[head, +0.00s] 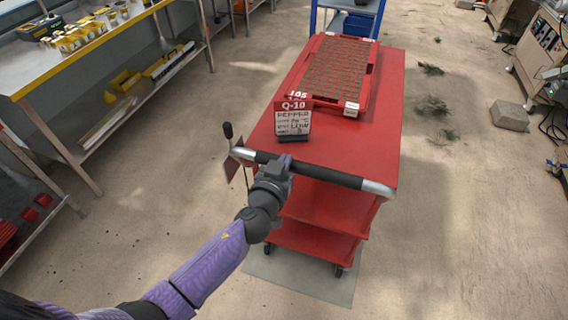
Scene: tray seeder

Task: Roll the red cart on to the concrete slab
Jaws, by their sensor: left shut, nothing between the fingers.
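The red cart (385,130) stands in the middle of the head view, with shelves below its top and a dark handle bar (325,176) with silver ends at its near end. A flat grey slab (300,281) lies on the floor under the near end of the cart, and at least one near caster shows over it. The far wheels are hidden. My left gripper (284,164) is at the left part of the handle bar, shut with nothing held; whether it touches the bar I cannot tell. My right gripper is out of view.
A red seed tray (334,73) and a Q-10 sign (293,117) are on the cart top. A workbench (84,40) stands left, a blue frame (317,18) behind the cart. A grey block (509,116) and green tufts lie right. Open floor surrounds the near end.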

